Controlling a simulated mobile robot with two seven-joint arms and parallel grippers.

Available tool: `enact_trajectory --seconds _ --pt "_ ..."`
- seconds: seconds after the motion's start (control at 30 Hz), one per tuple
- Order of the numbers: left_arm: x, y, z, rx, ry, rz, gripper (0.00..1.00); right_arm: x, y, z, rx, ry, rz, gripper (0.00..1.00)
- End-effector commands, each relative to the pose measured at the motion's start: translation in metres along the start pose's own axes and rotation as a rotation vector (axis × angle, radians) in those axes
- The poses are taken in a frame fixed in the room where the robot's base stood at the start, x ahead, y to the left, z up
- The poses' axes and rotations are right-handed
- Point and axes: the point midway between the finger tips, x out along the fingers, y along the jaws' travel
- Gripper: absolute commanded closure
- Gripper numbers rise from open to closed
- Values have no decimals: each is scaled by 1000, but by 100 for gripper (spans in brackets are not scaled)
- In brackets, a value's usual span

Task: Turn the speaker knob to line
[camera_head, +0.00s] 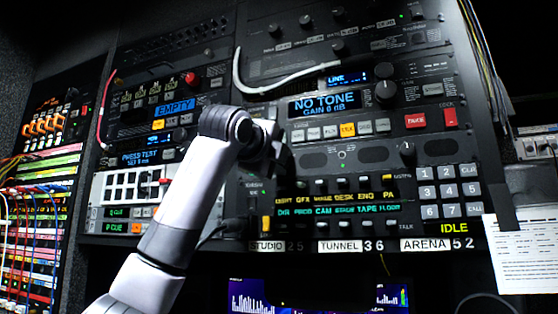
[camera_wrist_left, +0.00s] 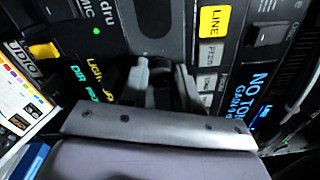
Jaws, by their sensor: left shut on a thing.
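My left arm reaches up to the rack from the bottom left in the head view. Its gripper (camera_head: 278,160) is at the panel left of the small speaker-grille section, mostly hidden behind my own wrist. In the left wrist view the gripper (camera_wrist_left: 162,85) has its two grey fingers on either side of a dark knob (camera_wrist_left: 160,92), shut on it. This appears to be the speaker knob; its pointer is hidden, so I cannot tell its setting. A yellow LINE label (camera_wrist_left: 213,22) is on the panel near the fingers, with grey labels below it. My right gripper is not in view.
A NO TONE display (camera_head: 325,104) and a row of buttons are right of my wrist. A keypad (camera_head: 443,190) is at the right. A paper sheet (camera_head: 522,252) hangs at the lower right. Patch cables crowd the far left.

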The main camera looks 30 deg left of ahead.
Motion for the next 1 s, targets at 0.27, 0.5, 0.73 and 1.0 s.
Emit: enact_trajectory --seconds 0.27,0.5,0.73,1.0 --pt "0 0 0 181 7 6 99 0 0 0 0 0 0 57" --pt "0 0 0 266 8 11 99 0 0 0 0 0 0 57" --pt "0 1 -1 292 10 13 99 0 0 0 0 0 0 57" --pt "0 1 -1 293 10 14 99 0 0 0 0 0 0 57"
